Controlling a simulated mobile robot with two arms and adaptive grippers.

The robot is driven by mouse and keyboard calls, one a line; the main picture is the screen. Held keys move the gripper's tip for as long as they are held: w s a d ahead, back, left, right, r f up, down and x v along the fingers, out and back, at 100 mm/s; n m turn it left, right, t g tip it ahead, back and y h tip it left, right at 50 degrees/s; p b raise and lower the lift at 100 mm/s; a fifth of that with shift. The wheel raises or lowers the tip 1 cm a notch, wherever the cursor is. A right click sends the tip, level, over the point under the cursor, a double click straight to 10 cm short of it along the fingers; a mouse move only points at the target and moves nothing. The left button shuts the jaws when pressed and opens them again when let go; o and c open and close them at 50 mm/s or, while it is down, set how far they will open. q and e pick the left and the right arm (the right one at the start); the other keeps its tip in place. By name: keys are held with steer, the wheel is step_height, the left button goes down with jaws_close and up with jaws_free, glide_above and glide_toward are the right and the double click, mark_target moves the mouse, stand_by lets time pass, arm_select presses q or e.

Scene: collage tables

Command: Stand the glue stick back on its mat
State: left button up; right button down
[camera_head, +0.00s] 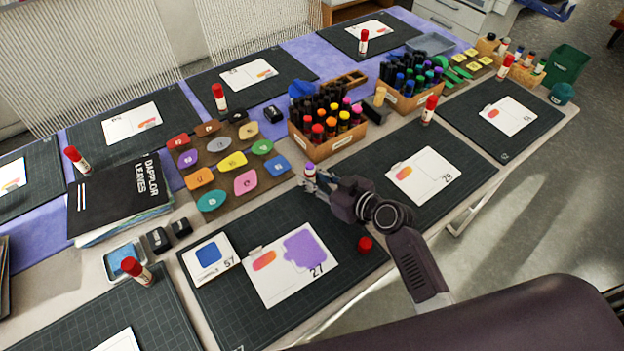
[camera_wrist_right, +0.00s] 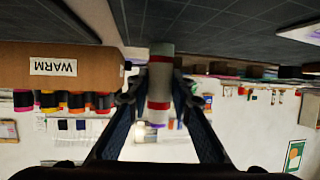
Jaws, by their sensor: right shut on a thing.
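My right gripper (camera_head: 313,188) is shut on the glue stick (camera_head: 309,171) at the back right corner of the front mat (camera_head: 215,312). The stick is white with red bands and a purple top, without a cap. In the right wrist view, which is upside down, the gripper (camera_wrist_right: 158,92) has a finger on each side of the stick (camera_wrist_right: 160,72). The stick looks upright, its grey-green base towards the dark mat surface (camera_wrist_right: 210,25). I cannot tell whether it touches. A red cap (camera_head: 365,245) lies on the mat's right side. My left gripper is out of view.
Card 27 (camera_head: 275,290), with a purple patch, and a blue sample card (camera_head: 210,272) lie on the mat. A wooden marker box (camera_head: 345,142) stands just behind the gripper. Coloured paper pieces (camera_head: 246,181) lie to the left. Several capped glue sticks stand on other mats.

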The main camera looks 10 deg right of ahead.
steer(key=c, duration=2.1)
jaws_free()
steer(key=shift+s+f, duration=0.3)
steer(key=shift+f, duration=0.45)
steer(key=o, duration=0.4)
steer(key=shift+w, duration=0.25)
steer(key=shift+c, duration=0.2)
steer(key=shift+r, duration=0.15)
steer(key=shift+r+p, duration=0.75)
steer(key=b+v, duration=0.1)
steer(key=v, duration=1)
steer(key=shift+f, duration=0.1)
steer(key=shift+s+d+r, duration=0.25)
steer(key=shift+s+r, duration=0.05)
steer(key=shift+s, duration=0.05)
